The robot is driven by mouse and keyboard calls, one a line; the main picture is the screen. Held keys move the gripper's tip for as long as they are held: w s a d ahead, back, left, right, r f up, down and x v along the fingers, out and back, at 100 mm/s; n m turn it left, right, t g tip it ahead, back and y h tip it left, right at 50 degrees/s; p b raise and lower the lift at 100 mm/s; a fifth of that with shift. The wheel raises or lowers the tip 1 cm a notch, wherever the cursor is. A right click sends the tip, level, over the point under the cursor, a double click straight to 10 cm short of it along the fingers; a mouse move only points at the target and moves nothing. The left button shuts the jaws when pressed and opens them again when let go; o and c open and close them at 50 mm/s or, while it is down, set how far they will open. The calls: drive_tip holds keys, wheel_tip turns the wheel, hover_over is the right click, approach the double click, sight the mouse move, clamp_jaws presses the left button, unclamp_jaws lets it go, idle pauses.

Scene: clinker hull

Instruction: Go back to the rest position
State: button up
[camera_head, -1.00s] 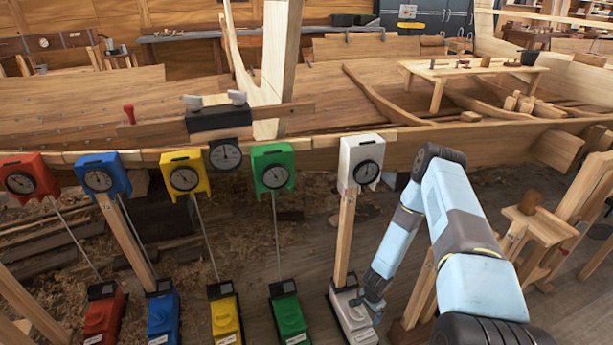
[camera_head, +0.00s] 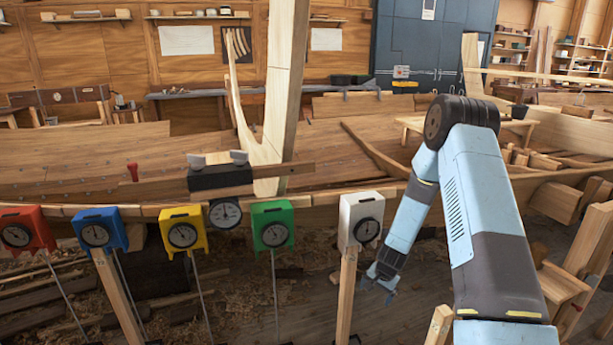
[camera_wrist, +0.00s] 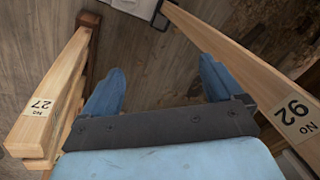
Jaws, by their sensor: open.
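My gripper (camera_head: 377,285) hangs at the end of my blue arm, right of the wooden post under the white dial box (camera_head: 361,220). In the wrist view my gripper (camera_wrist: 160,85) points down at the floor, its two blue fingers wide apart with nothing between them. A wooden post marked 27 (camera_wrist: 48,100) stands left of the fingers. A wooden post marked 92 (camera_wrist: 270,85) runs close by on the right. A small part of a white object (camera_wrist: 135,8) shows at the top of the wrist view.
Red (camera_head: 27,230), blue (camera_head: 99,230), yellow (camera_head: 184,229) and green (camera_head: 272,226) dial boxes stand in a row to the left. The wooden hull (camera_head: 90,190) lies behind them. A wooden stand (camera_head: 590,250) is at the right.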

drive_tip(key=s+a+r+n+t, duration=0.1)
drive_tip(key=s+r, duration=0.2)
drive_tip(key=r, duration=0.9)
drive_tip(key=s+r+n, duration=0.2)
drive_tip(key=s+r, duration=0.1)
drive_tip(key=r, duration=0.8)
drive_tip(key=s+a+r+n+t, duration=0.1)
drive_tip(key=s+r, duration=0.2)
drive_tip(key=r, duration=0.9)
drive_tip(key=s+r+n, duration=0.1)
drive_tip(key=s+r, duration=0.4)
drive_tip(key=s, duration=0.4)
drive_tip(key=s+d+r+n, duration=0.1)
drive_tip(key=s+r, duration=0.4)
drive_tip(key=s, duration=0.4)
drive_tip(key=s+r+n+t+h, duration=0.1)
drive_tip(key=s+r, duration=0.4)
drive_tip(key=s, duration=0.3)
drive_tip(key=shift+s+d+r, duration=0.3)
drive_tip(key=shift+s+r, duration=0.05)
drive_tip(key=shift+s, duration=0.05)
drive_tip(key=shift+c, duration=0.2)
